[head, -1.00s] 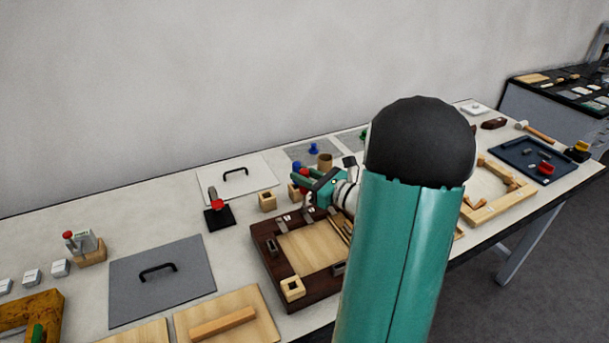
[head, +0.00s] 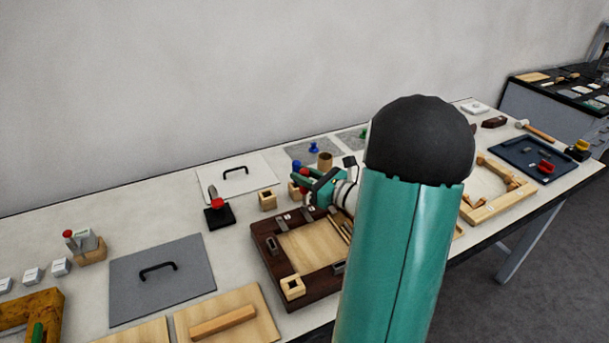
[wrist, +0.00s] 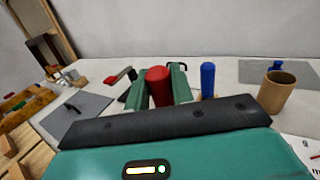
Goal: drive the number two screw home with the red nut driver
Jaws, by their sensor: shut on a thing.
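My gripper (wrist: 160,88) is shut on the red nut driver (wrist: 158,74), whose rounded red handle sits between the two green fingers in the wrist view. In the head view my gripper (head: 312,183) is over the back edge of the dark wooden frame (head: 265,243), and the red handle (head: 302,204) shows beside its fingers. The frame surrounds a pale wooden panel (head: 310,248) and carries several small metal plates. The driver's tip is hidden, and I cannot make out the number two screw.
A blue-handled tool (wrist: 208,80) stands close right of the gripper, with a brown cup (wrist: 276,92) beyond. A pale wooden block (head: 267,201) and a black stand with a red knob (head: 218,213) are left of the gripper. A grey handled panel (head: 162,280) lies further left.

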